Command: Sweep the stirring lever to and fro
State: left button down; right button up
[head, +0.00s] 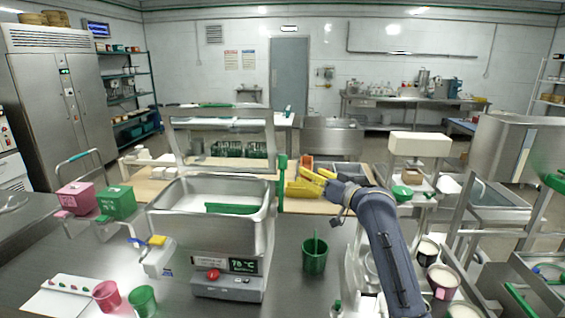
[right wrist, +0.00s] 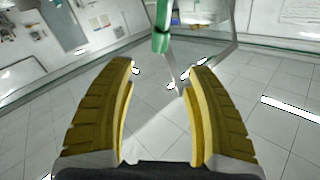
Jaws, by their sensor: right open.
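The stirring lever's green upright grip (head: 282,170) stands at the right side of the steel vat machine (head: 213,230), by its tall metal frame. My right gripper (head: 303,182), with yellow fingers, reaches from the right and points left toward the grip, a little to its right. In the right wrist view the fingers (right wrist: 166,68) are spread with nothing between them. A green grip (right wrist: 161,32) on a metal bar shows beyond the fingertips there, apart from them. A green paddle (head: 231,208) lies in the pale vat contents. My left gripper is not in view.
A green cup (head: 315,258) with a stick stands right of the machine. Pink (head: 76,199) and green (head: 117,203) boxes stand at left. A white-topped device (head: 419,144) stands behind my right arm. Bare counter lies between the machine and the green cup.

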aim_at(286, 163)
jog(key=x, duration=1.4)
jog(key=shift+w+a, duration=0.3)
grip_shut()
